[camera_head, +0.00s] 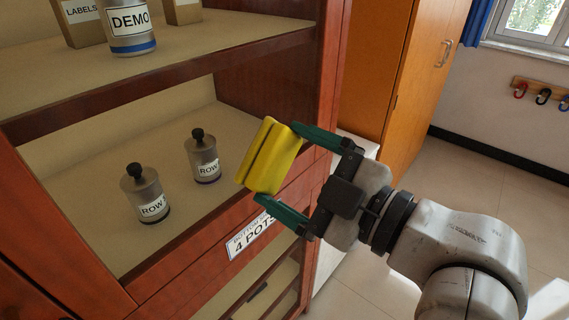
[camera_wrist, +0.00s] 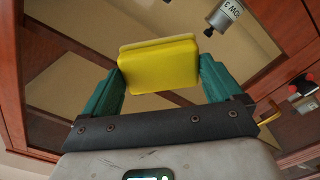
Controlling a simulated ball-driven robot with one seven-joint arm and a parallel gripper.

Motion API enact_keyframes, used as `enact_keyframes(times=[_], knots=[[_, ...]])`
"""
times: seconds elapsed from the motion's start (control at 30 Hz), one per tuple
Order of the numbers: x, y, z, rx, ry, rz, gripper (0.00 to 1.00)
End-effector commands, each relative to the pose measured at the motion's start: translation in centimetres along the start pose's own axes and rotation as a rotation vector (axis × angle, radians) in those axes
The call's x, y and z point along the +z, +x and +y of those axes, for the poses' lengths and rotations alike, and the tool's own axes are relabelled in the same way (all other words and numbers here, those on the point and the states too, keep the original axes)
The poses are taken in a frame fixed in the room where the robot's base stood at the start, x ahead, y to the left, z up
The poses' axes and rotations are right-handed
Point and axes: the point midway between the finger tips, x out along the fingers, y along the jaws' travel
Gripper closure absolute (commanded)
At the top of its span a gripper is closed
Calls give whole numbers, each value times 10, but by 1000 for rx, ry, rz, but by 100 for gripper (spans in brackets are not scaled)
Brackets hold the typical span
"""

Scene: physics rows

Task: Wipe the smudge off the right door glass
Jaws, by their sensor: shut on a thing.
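A yellow sponge (camera_head: 270,157) is held between the two green fingers of my gripper (camera_head: 279,166), in front of the red-brown cabinet (camera_head: 335,60). In the wrist view the sponge (camera_wrist: 158,66) sits between the green fingertips, its far face turned toward the cabinet. I cannot tell whether the sponge touches any glass. The door glass is hard to make out against the shelves behind it, and I cannot make out a smudge in either view.
Behind the sponge, two grey pots (camera_head: 146,193) with black knobs stand on a shelf. A "DEMO" can (camera_head: 130,28) stands on the shelf above. A "4 POTS" label (camera_head: 254,235) is on the cabinet front. An orange cupboard (camera_head: 395,75) stands behind; the floor (camera_head: 480,185) at right is clear.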

Motion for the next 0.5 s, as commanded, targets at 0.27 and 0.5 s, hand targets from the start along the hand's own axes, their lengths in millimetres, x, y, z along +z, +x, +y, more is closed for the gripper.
enact_keyframes(times=[0.27, 0.5], knots=[[-1, -2, 2, 0, 1, -1, 32], [-2, -12, 4, 1, 3, -3, 32]])
